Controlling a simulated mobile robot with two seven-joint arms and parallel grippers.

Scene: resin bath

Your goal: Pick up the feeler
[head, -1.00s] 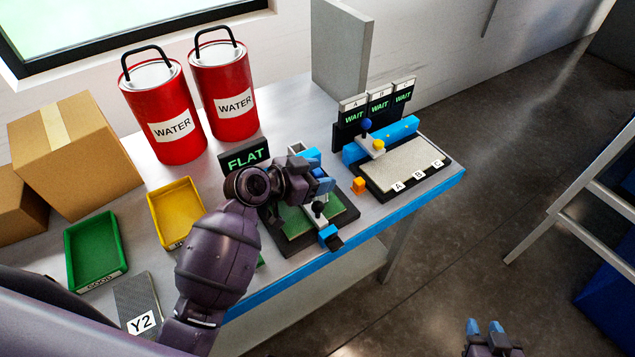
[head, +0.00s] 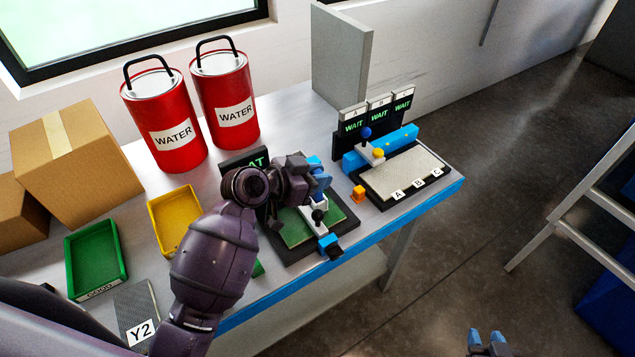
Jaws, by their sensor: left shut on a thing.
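My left gripper (head: 320,178) hangs over the far end of a black fixture (head: 335,248) with a green bed (head: 296,231). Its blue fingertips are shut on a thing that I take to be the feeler. The gripper and wrist hide most of what is held, so its shape cannot be told. Below the fingers, a pale bar with a black knob (head: 318,216) and a blue end (head: 327,241) lies across the bed. My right gripper (head: 487,341) is at the bottom right, away from the table, with its two blue fingertips apart and nothing between them.
A small orange block (head: 358,194) stands right of the fixture. Beyond it is a board marked A, B, C (head: 410,172) below WAIT displays (head: 377,120). A yellow tray (head: 178,242), a green tray (head: 70,270) and red water cans (head: 175,150) stand left. A sign (head: 244,159) is partly covered.

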